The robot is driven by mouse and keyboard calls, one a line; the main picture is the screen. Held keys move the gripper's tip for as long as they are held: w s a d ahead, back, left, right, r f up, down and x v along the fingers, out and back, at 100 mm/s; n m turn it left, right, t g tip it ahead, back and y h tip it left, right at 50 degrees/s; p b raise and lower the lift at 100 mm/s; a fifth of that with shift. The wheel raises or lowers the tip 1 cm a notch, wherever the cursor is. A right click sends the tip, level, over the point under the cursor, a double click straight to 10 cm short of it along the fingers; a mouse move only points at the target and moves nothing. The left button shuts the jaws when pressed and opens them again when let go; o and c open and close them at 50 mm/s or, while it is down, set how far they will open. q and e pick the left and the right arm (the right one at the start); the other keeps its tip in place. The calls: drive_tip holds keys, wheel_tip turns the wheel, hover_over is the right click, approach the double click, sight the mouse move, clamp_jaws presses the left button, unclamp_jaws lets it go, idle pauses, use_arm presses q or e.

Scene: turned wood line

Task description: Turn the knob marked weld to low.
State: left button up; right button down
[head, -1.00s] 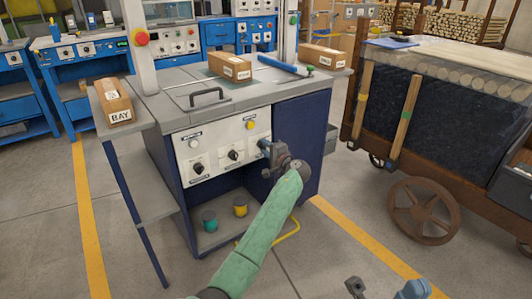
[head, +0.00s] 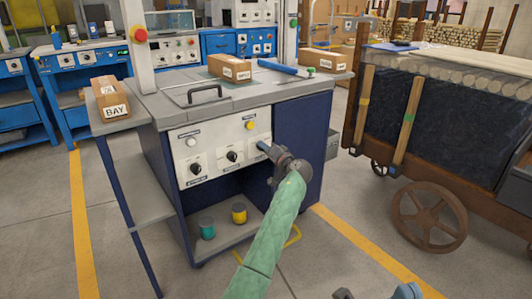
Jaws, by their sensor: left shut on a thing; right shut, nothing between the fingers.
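A white control panel (head: 211,161) on the front of the blue and grey cabinet carries a row of dark knobs on small plates. The left knob (head: 196,168) and the middle knob (head: 232,156) are in clear view. Plate lettering is too small to read. My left gripper (head: 266,149), on the green-sleeved arm, is at the right plate, shut on the right knob, which it hides. I cannot tell which knob is marked weld or where the held knob points. My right gripper (head: 344,294) shows only partly at the bottom edge, away from the panel, shut and empty.
A white button (head: 191,141) and a yellow button (head: 249,125) sit above the knobs. Boxes (head: 237,68) and a handle (head: 204,92) are on the cabinet top. Teal and yellow cups stand on the lower shelf. A log cart (head: 440,130) stands at right.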

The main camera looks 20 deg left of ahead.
use_arm(q)
drive_tip(key=shift+f, duration=0.15)
drive_tip(key=o, duration=1)
drive_tip(key=p+v, duration=0.1)
drive_tip(key=v, duration=0.6)
drive_tip(key=shift+s+d+p, duration=0.25)
drive_tip(key=shift+d+p, duration=0.05)
